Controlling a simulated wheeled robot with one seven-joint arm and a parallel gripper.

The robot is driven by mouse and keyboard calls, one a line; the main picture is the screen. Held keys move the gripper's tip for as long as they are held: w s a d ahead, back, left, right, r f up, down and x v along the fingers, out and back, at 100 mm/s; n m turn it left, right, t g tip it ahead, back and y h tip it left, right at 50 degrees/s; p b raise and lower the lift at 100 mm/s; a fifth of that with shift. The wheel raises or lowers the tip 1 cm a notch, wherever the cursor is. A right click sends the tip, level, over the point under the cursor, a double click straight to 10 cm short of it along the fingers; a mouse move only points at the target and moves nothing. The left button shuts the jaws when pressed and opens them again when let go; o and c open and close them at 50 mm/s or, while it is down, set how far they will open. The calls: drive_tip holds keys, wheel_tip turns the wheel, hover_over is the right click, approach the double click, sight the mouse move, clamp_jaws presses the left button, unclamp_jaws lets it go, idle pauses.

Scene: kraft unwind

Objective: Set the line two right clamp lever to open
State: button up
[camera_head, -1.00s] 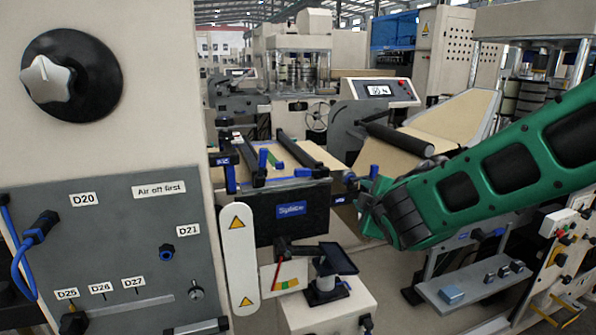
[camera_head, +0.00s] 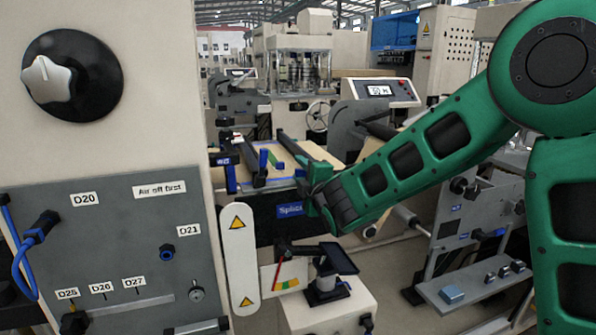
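The splicer table (camera_head: 270,216) stands in the middle, a dark box with a blue "Splice" label on its front and tan web on top. Blue-handled clamp levers stand on it: one at the left corner (camera_head: 231,176) and one further right (camera_head: 263,163). I cannot tell which lever belongs to line two. My green arm reaches in from the right, and my gripper (camera_head: 312,184) is at the right end of the table top. Its fingers are small and partly hidden, so I cannot tell whether it is open or touches a lever. The table's right end is hidden behind it.
A grey panel (camera_head: 110,250) with knobs and tags fills the left front. A pedestal with a black tray (camera_head: 338,258) stands before the table. A grey shelf (camera_head: 470,291) with small blocks is at lower right. A machine with a display (camera_head: 380,91) stands behind.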

drive_tip(key=shift+x, duration=1.05)
clamp_jaws()
